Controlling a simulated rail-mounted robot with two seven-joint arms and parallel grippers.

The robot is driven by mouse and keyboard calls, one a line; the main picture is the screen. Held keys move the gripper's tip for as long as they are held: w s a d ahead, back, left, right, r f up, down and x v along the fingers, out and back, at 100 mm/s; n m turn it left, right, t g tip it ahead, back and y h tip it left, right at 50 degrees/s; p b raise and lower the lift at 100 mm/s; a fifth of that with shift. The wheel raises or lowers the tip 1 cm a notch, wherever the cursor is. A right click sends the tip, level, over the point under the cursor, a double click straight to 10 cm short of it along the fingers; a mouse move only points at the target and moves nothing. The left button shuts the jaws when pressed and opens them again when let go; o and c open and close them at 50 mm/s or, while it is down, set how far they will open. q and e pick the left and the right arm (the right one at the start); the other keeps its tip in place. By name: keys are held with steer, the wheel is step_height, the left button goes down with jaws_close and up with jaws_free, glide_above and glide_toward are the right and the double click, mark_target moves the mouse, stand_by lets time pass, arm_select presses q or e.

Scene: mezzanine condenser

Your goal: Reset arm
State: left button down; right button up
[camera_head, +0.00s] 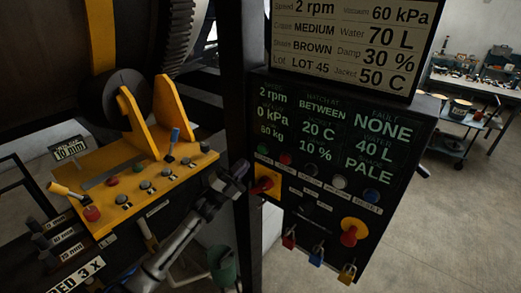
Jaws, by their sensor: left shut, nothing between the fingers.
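My left arm reaches in from the bottom left, and its dark left gripper (237,172) is shut and empty. In the picture the gripper lies just left of a red rotary switch on a yellow plate (267,184). I cannot tell whether they touch. The black control panel (325,165) shows green readouts, including 2 rpm, 0 kPa, 40 L, PALE and fault NONE. Below them is a row of coloured buttons. A yellow-and-red knob (353,232) sits at its lower right. My right gripper is not in view.
A yellow console (135,188) with buttons and levers stands left, below a large drum. A dark post (245,60) rises beside the panel. Red, blue and yellow padlocks (317,255) hang underneath. A placard (350,45) tops it. A cart (455,140) and workbench stand far right; floor between is clear.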

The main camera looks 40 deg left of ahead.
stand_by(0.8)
arm_select(q)
steer(key=w+a+f+n+g+y, duration=0.2)
steer(key=w+a+f+n+y, duration=0.25)
steer(key=n+y, duration=0.6)
steer(key=s+d+f+n+g+y, duration=0.1)
steer(key=s+d+f+n+g, duration=0.25)
steer(key=s+d, duration=0.35)
steer(key=s+d+f+n+g+y, duration=0.15)
steer(key=s+d+f+g, duration=0.3)
steer(key=s, duration=0.55)
steer(key=s+d+f+n+g, duration=0.3)
steer(key=s+d+f+g, duration=0.2)
steer(key=s, duration=0.3)
steer(key=s+d+f+g+h, duration=0.1)
steer(key=s+d+f+g, duration=0.2)
steer(key=s+f, duration=0.5)
steer(key=s+d+f+g+h, duration=0.1)
steer(key=s+d+f+g, duration=0.3)
steer(key=s, duration=0.8)
step_height(320, 180, up, 12)
steer(key=a+t+p, duration=0.1)
steer(key=t+p, duration=0.1)
steer(key=p, duration=1.1)
steer(key=shift+w+a, duration=0.15)
steer(key=shift+w, duration=0.15)
